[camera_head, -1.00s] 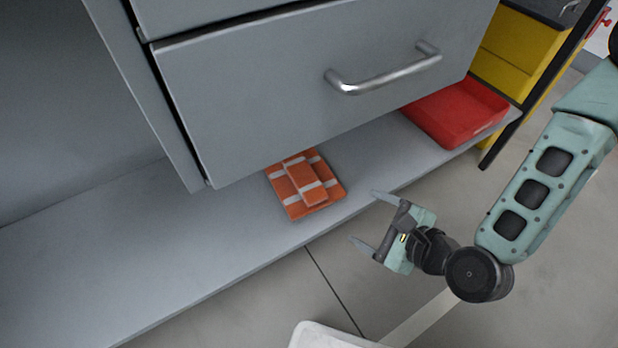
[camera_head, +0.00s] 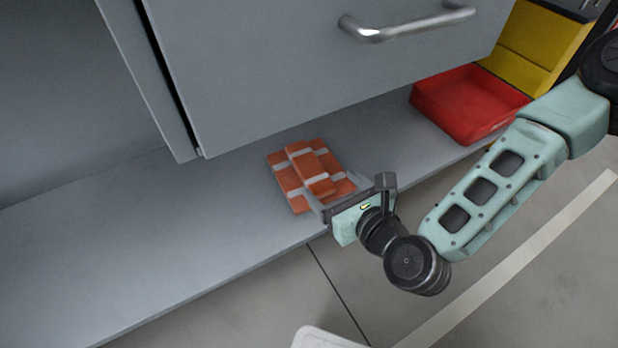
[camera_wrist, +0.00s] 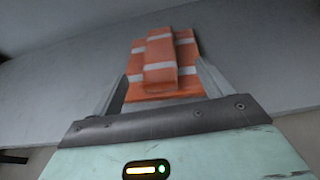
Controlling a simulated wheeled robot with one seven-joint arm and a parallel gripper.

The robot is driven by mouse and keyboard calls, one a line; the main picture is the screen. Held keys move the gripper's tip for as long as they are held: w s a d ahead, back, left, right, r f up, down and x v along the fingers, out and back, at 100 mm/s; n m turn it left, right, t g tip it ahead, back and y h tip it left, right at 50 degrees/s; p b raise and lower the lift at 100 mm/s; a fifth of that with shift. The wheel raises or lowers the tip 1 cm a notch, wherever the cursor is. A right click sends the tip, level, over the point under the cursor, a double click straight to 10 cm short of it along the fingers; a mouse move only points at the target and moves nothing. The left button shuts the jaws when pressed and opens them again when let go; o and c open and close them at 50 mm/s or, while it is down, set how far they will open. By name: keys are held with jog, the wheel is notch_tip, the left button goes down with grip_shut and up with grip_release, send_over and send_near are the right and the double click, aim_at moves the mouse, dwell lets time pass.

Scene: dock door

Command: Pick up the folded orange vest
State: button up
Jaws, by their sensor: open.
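The folded orange vest (camera_head: 302,172), with pale grey stripes, lies flat on the low grey shelf (camera_head: 150,235) below the drawer. My gripper (camera_head: 330,188) is open at the vest's near right edge in the head view. In the wrist view the vest (camera_wrist: 162,62) lies ahead, with its near part between the two spread fingers of my gripper (camera_wrist: 163,92). I cannot tell whether the fingers touch it. Part of the vest's near edge is hidden by the gripper in the head view.
A grey drawer front (camera_head: 300,80) with a metal handle (camera_head: 405,24) overhangs the shelf. A red tray (camera_head: 468,105) sits on the shelf to the right, near a yellow bin (camera_head: 540,45). The shelf left of the vest is clear.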

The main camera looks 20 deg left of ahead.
aim_at(309, 166)
jog(key=b+x, duration=0.1)
jog(key=x, duration=0.1)
jog(key=shift+w+a+f, duration=0.1)
jog(key=shift+w+a, duration=0.1)
jog(key=shift+w, duration=0.05)
jog(key=b+x, duration=0.3)
jog(key=x, duration=0.1)
jog(key=shift+a+f+b, duration=0.2)
jog(key=shift+f+b, duration=0.05)
jog(key=shift+b, duration=0.05)
jog(key=shift+w+a, duration=0.25)
jog(key=shift+a, duration=0.1)
jog(key=shift+r, duration=0.1)
jog(key=c, duration=1.2)
